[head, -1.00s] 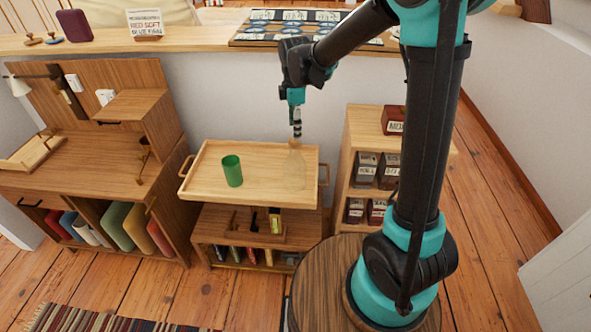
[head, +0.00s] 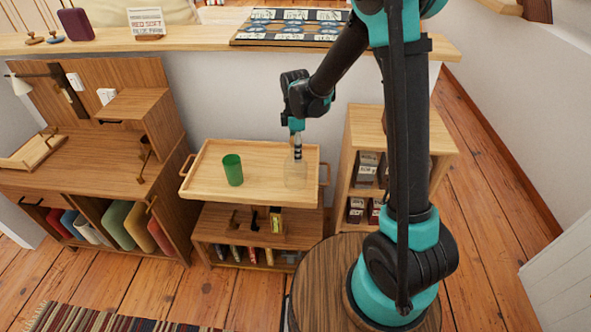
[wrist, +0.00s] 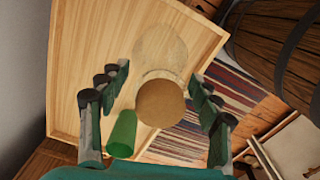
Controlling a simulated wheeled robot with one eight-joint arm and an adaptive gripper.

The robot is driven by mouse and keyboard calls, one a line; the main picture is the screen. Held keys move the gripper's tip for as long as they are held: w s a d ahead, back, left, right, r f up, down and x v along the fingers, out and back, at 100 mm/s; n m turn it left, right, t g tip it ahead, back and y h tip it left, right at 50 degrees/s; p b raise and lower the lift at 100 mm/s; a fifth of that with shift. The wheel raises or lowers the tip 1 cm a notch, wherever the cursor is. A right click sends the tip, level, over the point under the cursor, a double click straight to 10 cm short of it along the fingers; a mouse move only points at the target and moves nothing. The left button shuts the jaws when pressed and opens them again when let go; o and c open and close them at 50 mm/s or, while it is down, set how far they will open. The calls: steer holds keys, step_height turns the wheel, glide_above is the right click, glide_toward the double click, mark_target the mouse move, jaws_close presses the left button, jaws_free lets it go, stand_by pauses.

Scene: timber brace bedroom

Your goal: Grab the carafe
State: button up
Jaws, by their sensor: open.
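The carafe (head: 295,177) is clear glass and stands upright on the right part of a wooden tray (head: 240,192). In the wrist view the carafe (wrist: 160,48) shows a round tan stopper (wrist: 160,103) at its top. My gripper (head: 297,150) points down over the carafe. In the wrist view my gripper (wrist: 158,100) is open, with one finger on each side of the stopper and a gap on both sides. Part of the carafe's neck is hidden behind the fingers in the head view.
A green cup (head: 232,170) stands on the tray left of the carafe; it also shows near the left finger in the wrist view (wrist: 122,134). A shelf unit (head: 365,120) stands right of the tray. A counter (head: 200,42) runs behind, and a desk (head: 100,160) stands left.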

jaws_close()
stand_by(0.3)
steer(key=shift+r, duration=0.1)
